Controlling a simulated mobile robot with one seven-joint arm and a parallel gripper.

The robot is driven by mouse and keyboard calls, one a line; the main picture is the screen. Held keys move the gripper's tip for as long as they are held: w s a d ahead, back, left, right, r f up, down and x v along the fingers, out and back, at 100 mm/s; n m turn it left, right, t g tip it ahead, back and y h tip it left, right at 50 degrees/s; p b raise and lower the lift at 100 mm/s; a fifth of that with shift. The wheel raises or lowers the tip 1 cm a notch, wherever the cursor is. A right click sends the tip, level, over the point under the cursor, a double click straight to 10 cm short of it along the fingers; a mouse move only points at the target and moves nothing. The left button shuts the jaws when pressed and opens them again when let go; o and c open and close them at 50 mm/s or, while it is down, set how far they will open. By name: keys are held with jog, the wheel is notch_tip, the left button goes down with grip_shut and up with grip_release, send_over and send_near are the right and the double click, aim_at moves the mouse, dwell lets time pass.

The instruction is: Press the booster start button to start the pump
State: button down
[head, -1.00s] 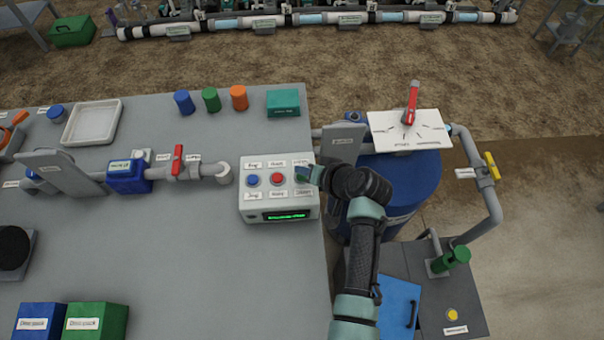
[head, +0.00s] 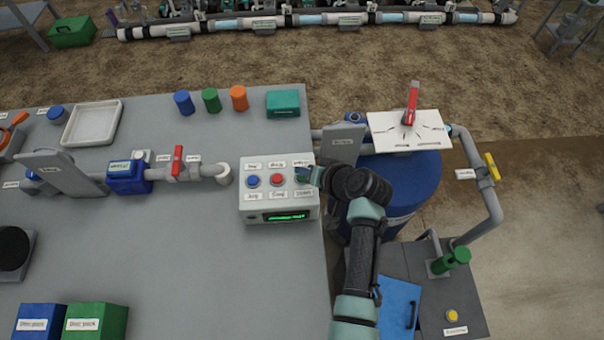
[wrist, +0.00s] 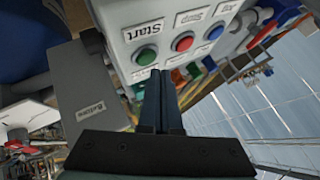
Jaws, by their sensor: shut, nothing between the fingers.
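A grey control box (head: 246,206) stands at the right edge of the bench, with a blue button (head: 253,181), a red button (head: 277,179) and a green button (head: 301,180) in a row. In the wrist view the green button (wrist: 145,56) sits beside a label reading "Start". My gripper (head: 311,176) is shut and empty, at the right end of the box close by the green button. In the wrist view its fingertips (wrist: 160,72) end just beside the green button; I cannot tell whether they touch it. The box's green display (head: 286,217) is lit, its text too small to read.
A blue tank (head: 415,190) with a white dial plate and red lever (head: 411,103) stands to the right. A yellow button (head: 452,315) is at lower right. The bench front is mostly clear.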

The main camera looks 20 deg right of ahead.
jog(key=shift+f, duration=0.15)
dwell(0.5)
jog(key=shift+f+b, duration=0.3)
jog(key=shift+b, duration=0.1)
jog(key=shift+f+b, duration=0.4)
jog(key=shift+f, duration=0.05)
dwell(0.4)
jog(key=shift+r, duration=0.1)
jog(key=shift+r+p, duration=0.75)
notch_tip(320, 180, up, 5)
jog(key=p, duration=0.4)
dwell(1.0)
